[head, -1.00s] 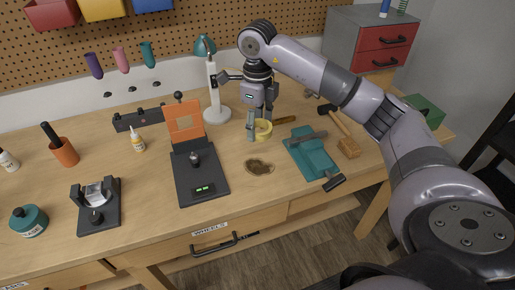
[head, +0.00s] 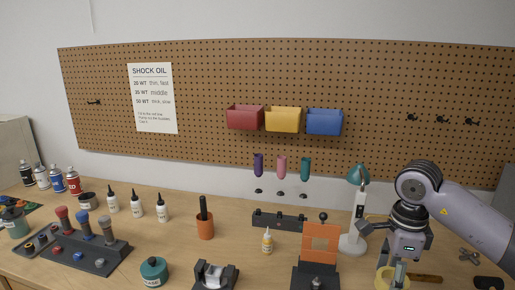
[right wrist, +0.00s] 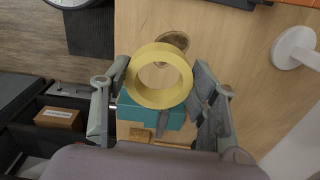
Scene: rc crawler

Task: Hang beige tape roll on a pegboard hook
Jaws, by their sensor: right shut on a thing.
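The beige tape roll (right wrist: 160,99) is a pale yellow ring between the fingers of my right gripper (right wrist: 162,77) in the right wrist view. The gripper is shut on it. The pegboard (head: 200,75) spans the back wall. Small dark hooks sit on its right part: a left one (head: 412,118), a middle one (head: 441,119) and a right one (head: 472,121), all apparently empty. My left gripper is not in view.
A teal and white lamp (head: 358,205) stands just left of my right gripper. Red (head: 245,118), yellow (head: 283,120) and blue (head: 324,122) bins hang on the pegboard. An orange and black stand (head: 320,243) is on the bench. The board around the right hooks is clear.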

